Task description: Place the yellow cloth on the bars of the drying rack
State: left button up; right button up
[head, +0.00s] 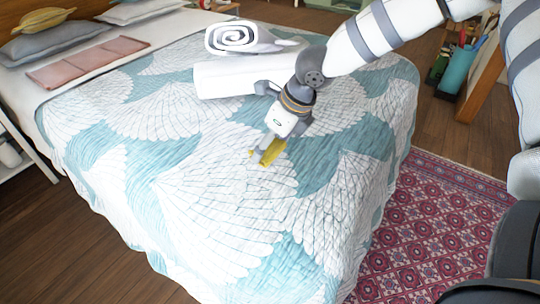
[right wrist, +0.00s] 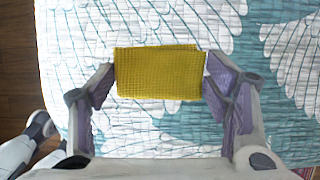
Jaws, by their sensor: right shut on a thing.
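A yellow cloth (right wrist: 160,72) with a waffle texture sits between the two fingers of my right gripper (right wrist: 160,85) in the right wrist view. The fingers touch its left and right edges. In the head view, the cloth (head: 270,153) shows as a small yellow patch at the fingertips of my right gripper (head: 265,155), over the bed; the gripper partly hides it. I cannot tell whether the cloth still touches the quilt. My left gripper is not in view. I see no drying rack in either view.
The bed has a teal and white quilt (head: 215,175). Rolled white towels (head: 225,80) lie behind my right gripper. A folded pink cloth (head: 88,63) and pillows (head: 55,45) are at the far left. A red patterned rug (head: 430,215) and a teal cup (head: 457,70) are at the right.

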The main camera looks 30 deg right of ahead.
jog(key=b, duration=0.1)
send_over(272, 166)
jog(key=f, duration=0.5)
jog(key=shift+s+a, duration=0.15)
jog(key=shift+s, duration=0.15)
notch_tip(272, 166, down, 3)
jog(key=shift+w+r+b, duration=0.1)
jog(key=shift+w+b, duration=0.05)
jog(key=shift+b, duration=0.15)
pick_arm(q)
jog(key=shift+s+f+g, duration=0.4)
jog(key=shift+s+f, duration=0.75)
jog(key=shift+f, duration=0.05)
pick_arm(e)
jog(key=shift+f, duration=0.25)
jog(key=shift+f, duration=0.15)
jog(key=o, duration=1.1)
